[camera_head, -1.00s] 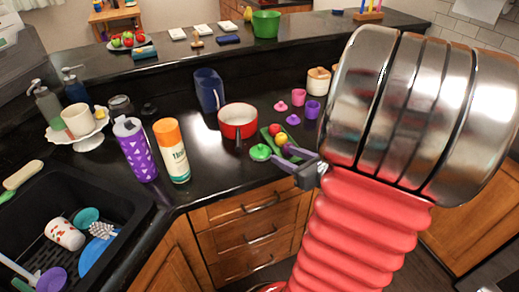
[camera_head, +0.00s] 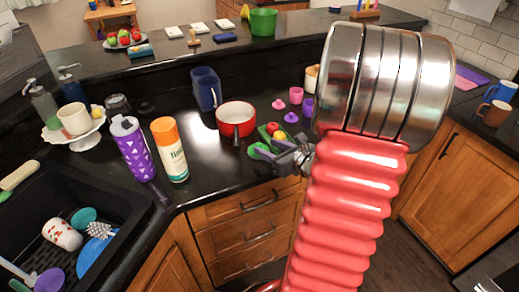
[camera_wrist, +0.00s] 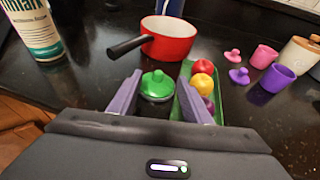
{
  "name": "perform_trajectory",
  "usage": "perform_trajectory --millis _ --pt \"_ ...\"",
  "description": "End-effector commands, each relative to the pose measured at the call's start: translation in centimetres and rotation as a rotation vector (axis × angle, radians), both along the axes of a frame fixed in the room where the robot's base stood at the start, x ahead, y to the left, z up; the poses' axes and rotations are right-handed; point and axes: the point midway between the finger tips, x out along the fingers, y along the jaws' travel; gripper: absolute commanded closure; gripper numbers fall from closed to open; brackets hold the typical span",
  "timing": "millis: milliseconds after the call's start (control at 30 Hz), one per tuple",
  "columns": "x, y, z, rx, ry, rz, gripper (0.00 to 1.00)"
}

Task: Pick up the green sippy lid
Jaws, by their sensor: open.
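The green sippy lid (camera_wrist: 157,84) is round with a knob on top and lies on the black counter in the wrist view. My gripper (camera_wrist: 160,88) is open, with its two purple-grey fingers on either side of the lid and visible gaps between them and it. In the head view my gripper (camera_head: 272,151) is at the counter's front edge and partly covers the green lid (camera_head: 255,149). I cannot tell how high the fingers are above the counter.
A green tray (camera_wrist: 187,97) with red and yellow fruit lies close by the right finger. A red pot (camera_wrist: 168,40) stands behind, its black handle pointing left. Pink and purple lids (camera_wrist: 239,76) and cups (camera_wrist: 277,78) are at right. A spray can (camera_head: 170,150) stands left.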

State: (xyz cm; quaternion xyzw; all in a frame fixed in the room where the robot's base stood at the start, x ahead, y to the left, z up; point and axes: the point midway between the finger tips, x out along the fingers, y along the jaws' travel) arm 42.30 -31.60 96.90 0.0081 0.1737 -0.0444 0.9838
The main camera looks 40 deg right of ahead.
Motion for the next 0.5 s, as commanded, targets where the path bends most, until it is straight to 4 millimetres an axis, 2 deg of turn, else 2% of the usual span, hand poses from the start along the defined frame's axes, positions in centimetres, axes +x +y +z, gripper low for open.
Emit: perform_trajectory --millis 500 --pt "0.96 0.01 -0.39 0.001 0.000 0.002 0.56"
